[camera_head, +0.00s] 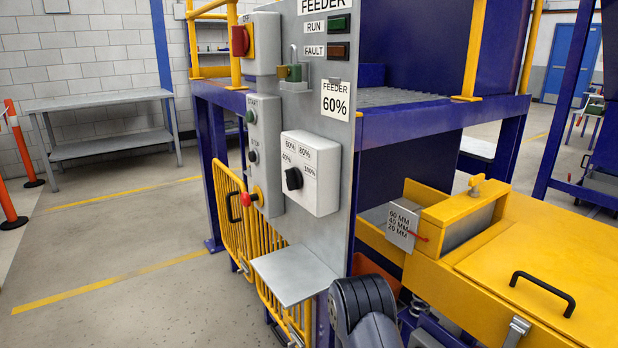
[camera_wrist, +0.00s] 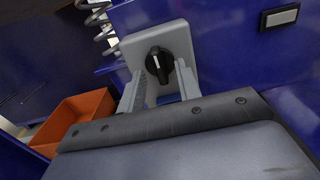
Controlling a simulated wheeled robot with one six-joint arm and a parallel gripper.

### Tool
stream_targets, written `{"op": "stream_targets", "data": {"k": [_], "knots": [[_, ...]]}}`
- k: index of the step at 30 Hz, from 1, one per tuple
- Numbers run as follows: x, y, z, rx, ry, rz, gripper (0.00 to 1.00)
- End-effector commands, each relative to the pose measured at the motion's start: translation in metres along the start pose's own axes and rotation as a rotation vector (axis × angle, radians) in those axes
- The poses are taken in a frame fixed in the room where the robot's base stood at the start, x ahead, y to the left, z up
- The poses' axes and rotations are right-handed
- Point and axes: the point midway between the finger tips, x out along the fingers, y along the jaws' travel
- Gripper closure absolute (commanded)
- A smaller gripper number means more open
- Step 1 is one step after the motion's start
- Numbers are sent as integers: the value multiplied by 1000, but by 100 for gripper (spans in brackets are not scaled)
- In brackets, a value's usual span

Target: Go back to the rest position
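My gripper (camera_wrist: 159,72) shows in the wrist view, its two pale fingers apart with a gap between them. Beyond the fingertips is a grey box (camera_wrist: 172,36) with a black rotary knob (camera_wrist: 160,64) carrying a white mark. The knob appears in the gap between the fingers, and neither finger appears to touch it. The distance to it is hard to tell. My gripper is out of sight in the head view, where only a dark arm link of mine shows at the bottom.
In the head view, a grey control panel (camera_head: 319,120) carries a feeder dial box (camera_head: 318,165), with a small shelf (camera_head: 296,274) below. A yellow housing (camera_head: 540,255) stands to the right. An orange bin (camera_wrist: 80,115) shows in the wrist view.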

Motion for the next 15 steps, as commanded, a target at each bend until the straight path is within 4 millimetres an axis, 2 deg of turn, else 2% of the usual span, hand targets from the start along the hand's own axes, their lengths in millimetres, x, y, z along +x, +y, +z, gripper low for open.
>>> {"op": "stream_targets", "data": {"k": [15], "knots": [[-80, 1, 1, 0, 0, 4, 67]]}}
